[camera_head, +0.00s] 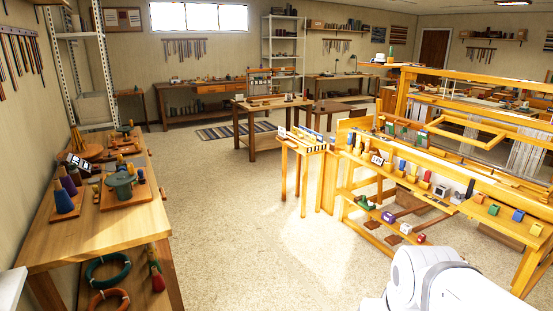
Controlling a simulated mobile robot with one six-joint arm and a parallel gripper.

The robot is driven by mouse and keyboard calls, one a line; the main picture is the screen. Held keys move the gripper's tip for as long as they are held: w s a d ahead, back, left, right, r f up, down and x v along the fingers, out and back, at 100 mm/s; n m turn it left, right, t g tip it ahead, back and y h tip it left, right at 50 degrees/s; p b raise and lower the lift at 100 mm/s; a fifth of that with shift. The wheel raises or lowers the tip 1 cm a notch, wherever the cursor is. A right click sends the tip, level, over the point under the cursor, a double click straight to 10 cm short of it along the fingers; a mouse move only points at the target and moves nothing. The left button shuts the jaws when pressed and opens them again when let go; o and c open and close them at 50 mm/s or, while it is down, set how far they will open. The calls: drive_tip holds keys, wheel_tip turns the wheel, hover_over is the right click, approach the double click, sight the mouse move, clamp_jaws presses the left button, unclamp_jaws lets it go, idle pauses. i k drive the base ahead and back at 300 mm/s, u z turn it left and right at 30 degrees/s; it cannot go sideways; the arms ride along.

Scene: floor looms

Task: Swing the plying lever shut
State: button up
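I cannot pick out the plying lever for certain at this size. The left workbench (60,243) carries small winding devices: a green round one (121,183) on a wooden board, and a wooden round one with an orange cone (78,142) farther back. A small dark panel with white marks (78,162) is between them. Whether any of these bears the lever, or how it stands, I cannot tell. My gripper is out of view; only a white link of my arm shows at the bottom right.
Thread cones (64,199) stand on the left workbench, with rope coils (108,267) on its lower shelf. A large wooden loom (420,170) fills the right side. A small table (262,113) stands mid-room. The pale floor (230,215) between bench and loom is clear.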

sight(95, 188)
drive_tip(key=z, duration=0.05)
drive_tip(key=i, duration=1.85)
drive_tip(key=u, duration=1.1)
drive_tip(key=i, duration=1.2)
drive_tip(key=u, duration=0.75)
drive_tip(key=i, duration=0.2)
drive_tip(key=u, duration=0.3)
drive_tip(key=k, duration=0.7)
drive_tip(key=u, duration=0.2)
drive_tip(key=i, duration=0.75)
drive_tip(key=z, duration=0.15)
